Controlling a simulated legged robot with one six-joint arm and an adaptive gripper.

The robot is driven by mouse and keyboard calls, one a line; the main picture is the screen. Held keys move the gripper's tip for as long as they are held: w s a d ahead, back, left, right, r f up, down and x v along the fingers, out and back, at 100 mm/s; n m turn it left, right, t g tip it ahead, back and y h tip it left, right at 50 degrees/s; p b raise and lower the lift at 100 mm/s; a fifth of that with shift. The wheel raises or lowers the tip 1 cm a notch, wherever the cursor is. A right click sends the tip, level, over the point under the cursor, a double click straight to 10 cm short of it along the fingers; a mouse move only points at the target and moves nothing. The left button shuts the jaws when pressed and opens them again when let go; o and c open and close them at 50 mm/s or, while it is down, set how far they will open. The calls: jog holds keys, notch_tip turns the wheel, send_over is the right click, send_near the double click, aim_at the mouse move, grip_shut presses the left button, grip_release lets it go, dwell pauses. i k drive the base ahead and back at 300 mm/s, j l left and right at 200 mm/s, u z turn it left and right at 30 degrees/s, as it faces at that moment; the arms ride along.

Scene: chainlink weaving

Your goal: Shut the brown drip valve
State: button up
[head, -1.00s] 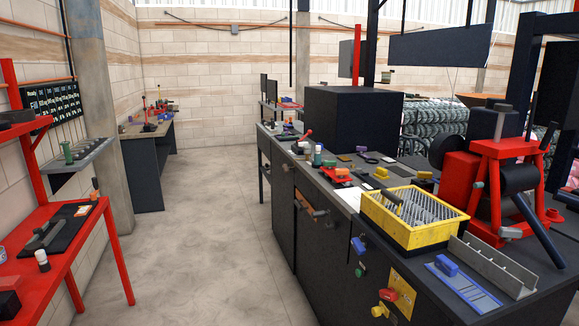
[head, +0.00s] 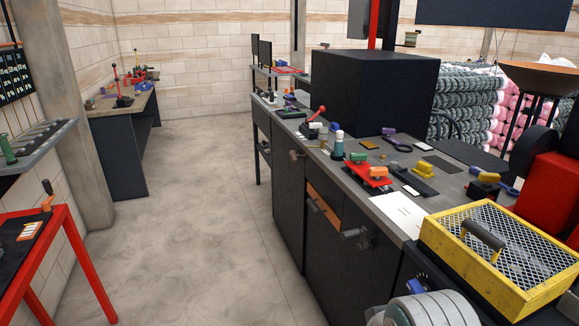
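I cannot pick out a brown drip valve in the head view. A wide brown bowl (head: 543,80) stands on dark legs at the right, behind the workbench, and no valve can be made out on it. A rounded grey part, seemingly of my arm, shows at the bottom edge in front of the dark cabinet. My gripper's fingers are not in view.
A long dark workbench (head: 415,200) runs along the right, with a yellow mesh-topped box (head: 450,255), a red-based tool (head: 368,175) and a black box (head: 372,100). A red table (head: 75,260) stands at left. The concrete floor (head: 195,220) between is clear.

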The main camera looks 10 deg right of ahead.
aim_at(294, 157)
jog(key=i+j, duration=0.1)
jog(key=i, duration=0.55)
jog(key=i+j+u, duration=0.1)
jog(key=i+j, duration=0.15)
jog(key=i, duration=0.55)
jog(key=i+j+u, duration=0.1)
jog(key=i, duration=0.65)
jog(key=i+j, duration=0.2)
jog(key=i, duration=0.6)
jog(key=j+u, duration=0.05)
